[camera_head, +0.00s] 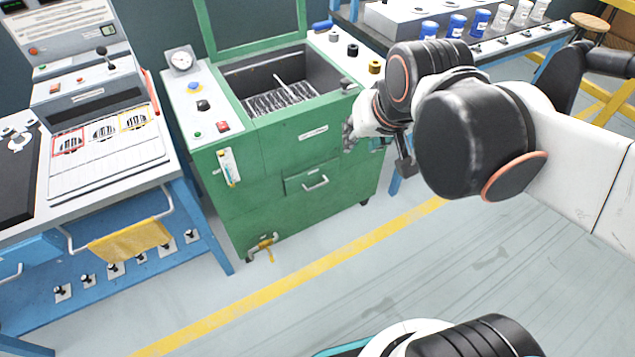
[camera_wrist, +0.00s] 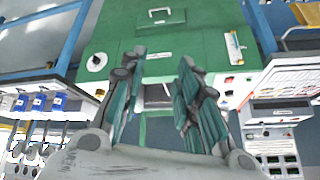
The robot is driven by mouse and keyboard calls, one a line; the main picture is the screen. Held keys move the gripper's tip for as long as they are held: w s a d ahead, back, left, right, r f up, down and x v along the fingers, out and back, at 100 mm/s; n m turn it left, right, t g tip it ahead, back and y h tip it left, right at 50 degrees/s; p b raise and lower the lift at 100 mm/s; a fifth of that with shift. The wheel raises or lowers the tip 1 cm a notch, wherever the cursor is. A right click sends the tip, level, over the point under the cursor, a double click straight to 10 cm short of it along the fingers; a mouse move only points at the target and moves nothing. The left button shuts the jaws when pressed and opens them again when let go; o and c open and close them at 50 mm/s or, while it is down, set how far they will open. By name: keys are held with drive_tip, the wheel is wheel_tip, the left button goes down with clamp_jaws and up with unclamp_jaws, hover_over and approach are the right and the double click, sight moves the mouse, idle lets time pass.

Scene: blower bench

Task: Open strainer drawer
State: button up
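The strainer drawer (camera_head: 300,184) is a small green panel with a pale bar handle (camera_head: 316,184), low on the front of the green cabinet (camera_head: 262,165). It looks closed, flush with the front. In the wrist view, a drawer panel and its handle (camera_wrist: 160,23) show at the top, beyond my fingers. My gripper (camera_wrist: 162,58) is open and empty, its two teal-and-grey fingers apart in front of the green cabinet. In the head view my arm hides most of the gripper, which is up and right of the drawer, apart from the handle.
A yellow-handled drain valve (camera_head: 263,247) sticks out low on the cabinet. A blue bench with a yellow cloth (camera_head: 130,242) stands left. Another bench with bottles (camera_head: 480,22) stands behind right. The floor (camera_head: 330,275) before the cabinet is clear, crossed by a yellow line.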

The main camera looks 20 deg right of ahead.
drive_tip(key=w+f+m+g, duration=0.1)
drive_tip(key=w+f+m, duration=0.25)
drive_tip(key=w, duration=1.05)
drive_tip(key=m+g+p, duration=0.3)
drive_tip(key=m, duration=0.7)
hover_over(317, 186)
drive_tip(key=s+d, duration=0.1)
drive_tip(key=s, duration=0.2)
drive_tip(key=s+f+x, duration=0.1)
drive_tip(key=s+x, duration=0.2)
drive_tip(key=x, duration=0.9)
drive_tip(key=s+x, duration=0.2)
drive_tip(key=x, duration=1)
drive_tip(key=s+f+x, duration=0.1)
drive_tip(key=s+x, duration=0.2)
drive_tip(key=x, duration=1)
drive_tip(key=shift+n+y, duration=0.25)
drive_tip(key=shift+y, duration=0.05)
drive_tip(key=b+x, duration=0.5)
drive_tip(key=x, duration=0.8)
drive_tip(key=shift+w+f, duration=0.15)
drive_tip(key=shift+f, duration=0.1)
clamp_jaws()
